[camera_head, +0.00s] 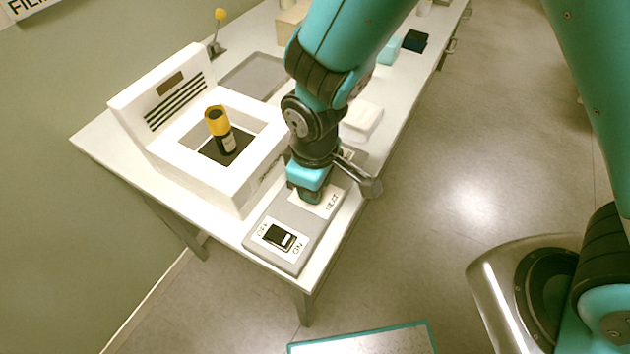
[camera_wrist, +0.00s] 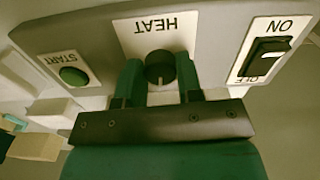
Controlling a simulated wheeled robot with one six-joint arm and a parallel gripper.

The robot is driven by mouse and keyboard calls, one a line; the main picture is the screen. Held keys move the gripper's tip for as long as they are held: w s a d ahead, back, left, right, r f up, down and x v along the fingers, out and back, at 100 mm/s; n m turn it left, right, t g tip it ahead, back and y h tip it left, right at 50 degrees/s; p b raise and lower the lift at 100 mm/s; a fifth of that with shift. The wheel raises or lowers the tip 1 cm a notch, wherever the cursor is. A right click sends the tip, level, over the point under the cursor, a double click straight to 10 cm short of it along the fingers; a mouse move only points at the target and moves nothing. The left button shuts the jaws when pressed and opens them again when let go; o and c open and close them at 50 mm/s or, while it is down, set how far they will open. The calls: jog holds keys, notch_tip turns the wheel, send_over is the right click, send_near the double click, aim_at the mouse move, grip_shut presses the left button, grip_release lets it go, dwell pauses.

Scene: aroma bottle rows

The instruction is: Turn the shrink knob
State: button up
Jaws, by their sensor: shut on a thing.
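The black round knob (camera_wrist: 160,66) sits on a white plate marked HEAT in the wrist view, with a pale pointer line on its near side. My gripper (camera_wrist: 160,78) has one green finger on each side of the knob and is shut on it. In the head view my gripper (camera_head: 307,193) reaches down onto the grey control panel (camera_head: 258,246), and its own body hides the knob. The white machine (camera_head: 229,188) stands beside the panel. A dark bottle with a yellow cap (camera_head: 217,122) stands upright in its square recess.
An ON/OFF rocker switch (camera_wrist: 265,57) is to the right of the knob in the wrist view, and a green START button (camera_wrist: 74,75) to the left. The panel lies along the white table's edge. A grey tray (camera_head: 254,76) and small boxes are farther back. Open floor lies right.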

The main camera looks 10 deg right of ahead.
jog(key=shift+n, duration=0.6)
jog(key=o, duration=0.9)
jog(key=shift+r, duration=0.15)
notch_tip(320, 180, up, 17)
jog(key=shift+r, duration=0.1)
